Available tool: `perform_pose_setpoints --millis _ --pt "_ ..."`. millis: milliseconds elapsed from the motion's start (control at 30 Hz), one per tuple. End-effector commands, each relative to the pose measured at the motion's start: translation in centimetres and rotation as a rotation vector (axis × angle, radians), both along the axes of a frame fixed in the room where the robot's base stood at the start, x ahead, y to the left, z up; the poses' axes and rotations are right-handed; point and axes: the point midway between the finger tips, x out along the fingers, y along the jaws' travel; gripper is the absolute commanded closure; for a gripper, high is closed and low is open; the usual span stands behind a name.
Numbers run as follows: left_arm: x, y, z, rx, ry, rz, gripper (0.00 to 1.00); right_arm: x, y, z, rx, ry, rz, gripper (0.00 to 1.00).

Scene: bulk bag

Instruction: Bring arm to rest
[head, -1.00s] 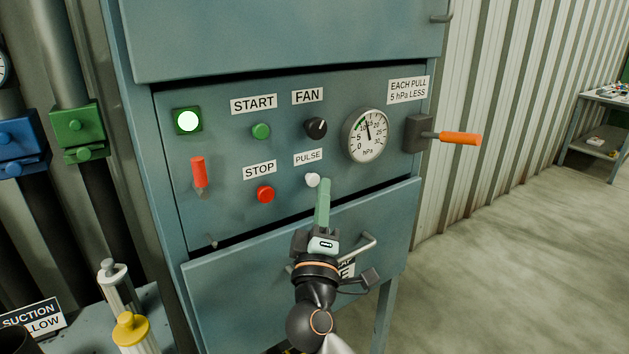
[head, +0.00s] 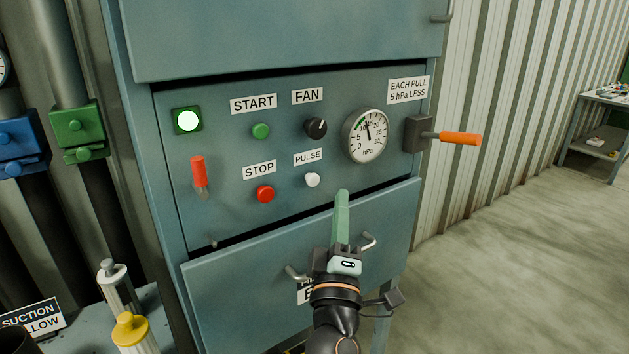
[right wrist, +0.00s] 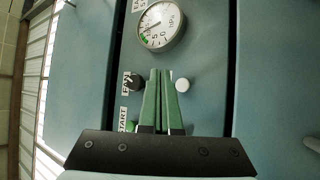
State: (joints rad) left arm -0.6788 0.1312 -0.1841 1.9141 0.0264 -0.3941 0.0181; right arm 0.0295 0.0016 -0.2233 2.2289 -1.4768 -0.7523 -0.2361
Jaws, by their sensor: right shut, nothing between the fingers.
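My right gripper (head: 342,194) is shut and empty, its green fingers together, in front of the lower drawer (head: 233,282) of the blue-grey cabinet. Its fingertips are below and to the right of the white PULSE button (head: 312,180) in the head view, apart from it. In the right wrist view the shut fingers (right wrist: 160,75) point at the panel, between the black FAN knob (right wrist: 134,82) and the white button (right wrist: 183,85). The gauge (right wrist: 161,26) is beyond them. My left gripper is not in view.
The panel also carries a lit green lamp (head: 187,121), a green START button (head: 261,131), a red STOP button (head: 265,194) and a red lever (head: 198,172). An orange-handled lever (head: 459,139) juts out at right. Filter cartridges (head: 132,332) stand at lower left. Open floor (head: 520,260) lies right.

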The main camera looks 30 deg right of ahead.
Motion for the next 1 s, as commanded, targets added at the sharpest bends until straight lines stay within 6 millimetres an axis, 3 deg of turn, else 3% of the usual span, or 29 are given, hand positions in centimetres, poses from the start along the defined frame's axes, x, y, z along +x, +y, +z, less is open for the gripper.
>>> perform_pose_setpoints --millis 367,467,567,733,900,1000 --pt "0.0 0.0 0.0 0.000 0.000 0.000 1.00 0.0 0.0 -0.1 0.004 0.002 0.000 1.00" --pt "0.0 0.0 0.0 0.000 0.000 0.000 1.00 -0.1 -0.5 -1.4 0.053 0.025 0.009 1.00" --pt "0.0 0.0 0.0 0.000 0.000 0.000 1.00 -0.5 -1.5 -4.9 0.195 0.089 0.028 1.00" --pt "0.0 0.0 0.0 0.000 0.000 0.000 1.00 -3.0 -2.6 -15.2 0.584 0.300 0.050 1.00" --pt "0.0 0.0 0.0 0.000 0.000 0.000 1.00 -8.0 -0.7 -24.9 0.961 0.558 0.037 1.00" --pt "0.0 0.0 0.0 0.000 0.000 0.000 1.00 -11.3 1.2 -28.6 1.126 0.696 0.020 1.00"
